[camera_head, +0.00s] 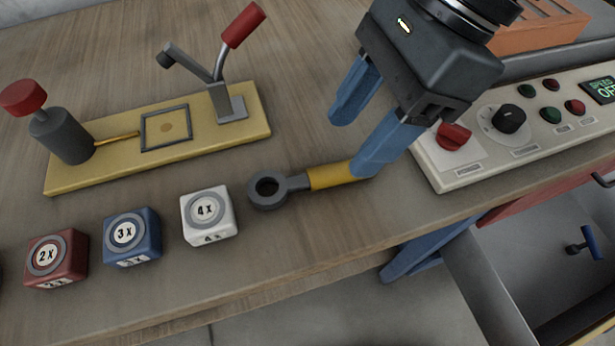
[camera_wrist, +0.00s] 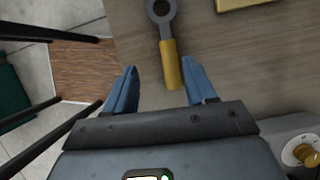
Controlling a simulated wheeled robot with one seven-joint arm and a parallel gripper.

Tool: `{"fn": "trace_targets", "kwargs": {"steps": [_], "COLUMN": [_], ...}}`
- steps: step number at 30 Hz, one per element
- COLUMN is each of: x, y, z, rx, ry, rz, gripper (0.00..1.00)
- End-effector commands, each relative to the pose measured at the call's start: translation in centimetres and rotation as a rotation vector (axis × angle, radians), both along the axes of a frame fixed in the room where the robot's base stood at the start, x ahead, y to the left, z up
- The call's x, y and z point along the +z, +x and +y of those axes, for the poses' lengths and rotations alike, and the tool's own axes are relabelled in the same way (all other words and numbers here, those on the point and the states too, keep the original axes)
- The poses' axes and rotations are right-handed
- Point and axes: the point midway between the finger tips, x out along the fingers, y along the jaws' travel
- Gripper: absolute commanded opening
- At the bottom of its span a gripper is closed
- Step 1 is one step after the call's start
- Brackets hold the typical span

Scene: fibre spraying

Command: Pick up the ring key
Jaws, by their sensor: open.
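The ring key (camera_head: 325,177) lies flat on the wooden table, with a dark grey ring end at left and a yellow handle to the right. My gripper (camera_head: 358,130) is open above the handle end, its blue fingers pointing down; the front finger covers the handle's right end in the head view. In the wrist view the ring key (camera_wrist: 168,50) points toward my open gripper (camera_wrist: 158,82), its handle end between the two fingers and nearer the right one. Nothing is held. I cannot tell the exact height of the fingertips above the table.
A yellow fixture plate (camera_head: 215,136) with a red-handled clamp stands behind. White (camera_head: 209,214), blue (camera_head: 132,237) and red (camera_head: 57,258) blocks sit left of the key along the front. A control panel (camera_head: 470,180) is close on the right. An open drawer (camera_head: 490,285) is below the table edge.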

Motion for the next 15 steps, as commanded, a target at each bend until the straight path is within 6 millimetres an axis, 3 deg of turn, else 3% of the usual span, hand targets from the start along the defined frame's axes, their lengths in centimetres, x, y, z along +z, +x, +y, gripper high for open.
{"fn": "trace_targets", "kwargs": {"steps": [4, 15], "x": [-0.9, -4.4], "y": [0.4, 0.5], "z": [-0.2, 1.6], "rx": [-0.002, -0.002], "ry": [-0.026, -0.022], "rz": [-0.019, -0.014], "gripper": [0.55, 0.55]}}
